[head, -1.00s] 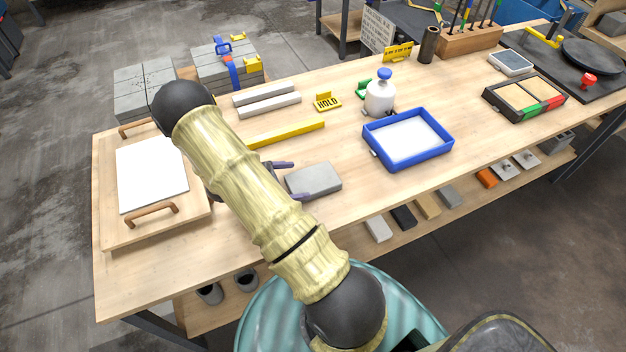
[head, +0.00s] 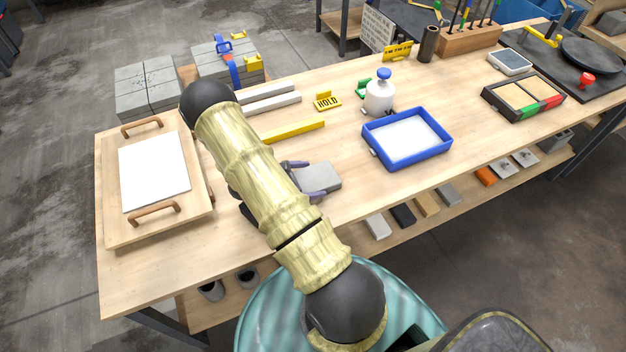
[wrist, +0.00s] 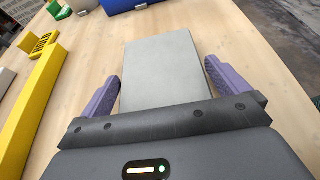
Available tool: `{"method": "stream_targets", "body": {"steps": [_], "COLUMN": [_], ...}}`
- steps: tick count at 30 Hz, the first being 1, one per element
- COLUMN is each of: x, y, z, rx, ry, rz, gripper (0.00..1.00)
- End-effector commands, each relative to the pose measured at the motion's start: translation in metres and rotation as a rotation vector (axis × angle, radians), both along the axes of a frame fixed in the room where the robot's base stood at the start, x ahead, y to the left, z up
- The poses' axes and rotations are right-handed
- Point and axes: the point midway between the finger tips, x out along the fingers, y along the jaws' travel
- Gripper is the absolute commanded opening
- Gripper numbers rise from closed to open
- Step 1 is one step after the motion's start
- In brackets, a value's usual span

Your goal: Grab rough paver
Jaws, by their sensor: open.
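The rough paver is a grey rectangular block (head: 320,178) lying flat on the wooden bench, left of the blue tray. In the wrist view the paver (wrist: 163,70) lies lengthwise between the two purple fingers. My gripper (head: 306,181) is open around it, one finger on each side. The paver's near end is hidden behind the gripper's dark body.
A yellow bar (head: 294,131) lies behind the paver. A blue tray (head: 407,163) stands to the right, and a wooden board with a white sheet (head: 153,170) to the left. A white bottle (head: 379,97) and a HOLD sign (head: 327,102) stand farther back. The bench front is clear.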

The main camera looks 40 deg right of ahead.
Motion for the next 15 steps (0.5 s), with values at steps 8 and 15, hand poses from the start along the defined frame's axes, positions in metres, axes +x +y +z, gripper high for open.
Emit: {"method": "stream_targets", "body": {"steps": [8,15], "x": [0.0002,0.0001], "y": [0.0002,0.0002], "z": [0.0002,0.0003], "rx": [0.000,0.000], "ry": [0.000,0.000], "rz": [0.000,0.000], "gripper": [1.00,0.59]}}
